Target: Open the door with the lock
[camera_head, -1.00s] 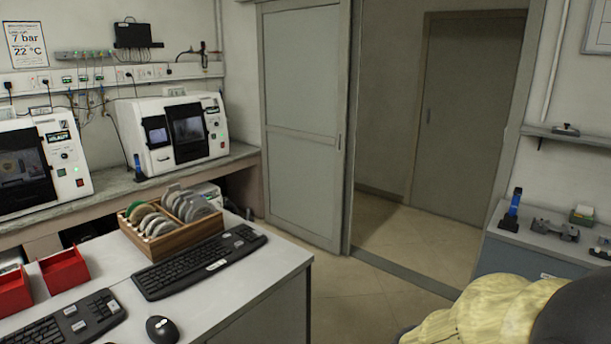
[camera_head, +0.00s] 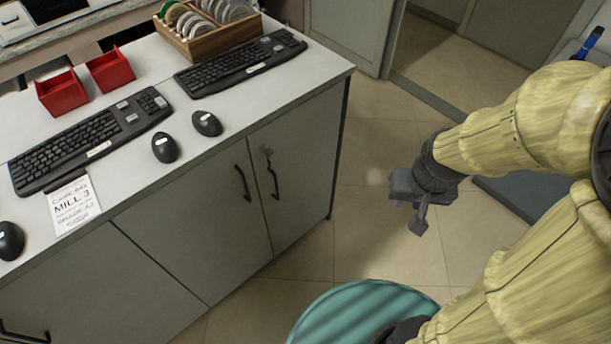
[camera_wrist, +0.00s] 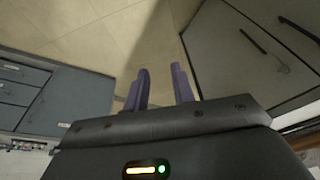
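The grey cabinet door with the lock (camera_head: 305,165) is under the white worktop in the head view and looks shut. Its small lock (camera_head: 267,150) sits just above a dark bar handle (camera_head: 274,181). The lock (camera_wrist: 283,68) and that handle (camera_wrist: 252,40) also show at the right of the wrist view. My gripper (camera_head: 407,212) hangs over the floor to the right of the cabinet, apart from the door. In the wrist view its two purple fingers (camera_wrist: 161,82) stand apart with nothing between them.
A neighbouring door (camera_head: 200,205) has its own handle (camera_head: 242,182). Keyboards, mice, red bins (camera_head: 110,70) and a wooden disc rack (camera_head: 208,32) are on the worktop (camera_head: 290,95). The tiled floor (camera_head: 375,235) between cabinet and gripper is clear.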

